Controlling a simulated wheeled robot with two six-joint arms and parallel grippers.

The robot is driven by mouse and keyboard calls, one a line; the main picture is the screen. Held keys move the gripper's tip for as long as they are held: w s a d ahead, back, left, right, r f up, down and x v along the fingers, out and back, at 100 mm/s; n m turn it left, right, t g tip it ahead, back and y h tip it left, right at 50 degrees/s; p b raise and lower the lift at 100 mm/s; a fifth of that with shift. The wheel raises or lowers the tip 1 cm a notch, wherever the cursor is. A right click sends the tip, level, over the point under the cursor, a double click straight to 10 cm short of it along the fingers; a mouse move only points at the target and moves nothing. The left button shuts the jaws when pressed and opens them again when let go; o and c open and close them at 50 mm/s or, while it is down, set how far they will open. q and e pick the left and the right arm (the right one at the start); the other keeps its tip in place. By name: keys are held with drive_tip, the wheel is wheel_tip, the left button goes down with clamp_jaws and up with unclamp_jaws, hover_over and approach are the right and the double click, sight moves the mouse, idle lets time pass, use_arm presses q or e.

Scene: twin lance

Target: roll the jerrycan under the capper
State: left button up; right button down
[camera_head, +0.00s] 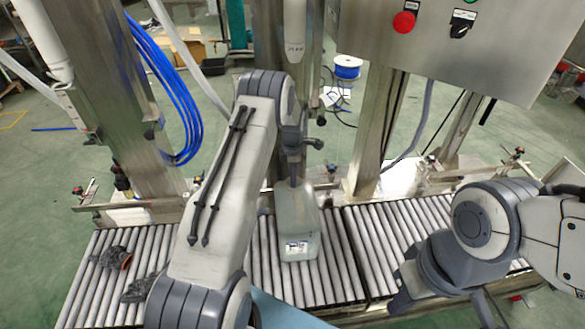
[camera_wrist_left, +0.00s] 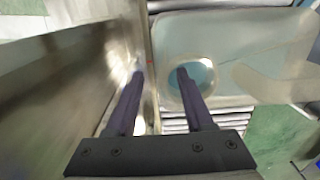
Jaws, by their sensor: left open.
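The jerrycan (camera_head: 297,228) is a pale, whitish container with a small label. It stands on the roller conveyor in the middle of the head view, its top partly hidden by my left wrist. In the left wrist view the jerrycan (camera_wrist_left: 245,75) fills the right side, with a round bluish opening near its left edge. My left gripper (camera_wrist_left: 159,74) is open and empty, its right fingertip over that opening and its left one beside the can. A pale vertical cylinder (camera_head: 295,30) hangs above; I cannot tell if it is the capper. My right gripper (camera_head: 402,292) is low at the right, its fingers unclear.
The roller conveyor (camera_head: 340,255) runs across the view, with free rollers right of the can. Dark gloves (camera_head: 115,257) lie on its left part. Steel posts (camera_head: 378,125) and a rail stand behind. A control box (camera_head: 460,45) is upper right.

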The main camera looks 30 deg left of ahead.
use_arm(q)
drive_tip(key=shift+f, duration=2.1)
drive_tip(key=shift+c, duration=0.3)
clamp_jaws()
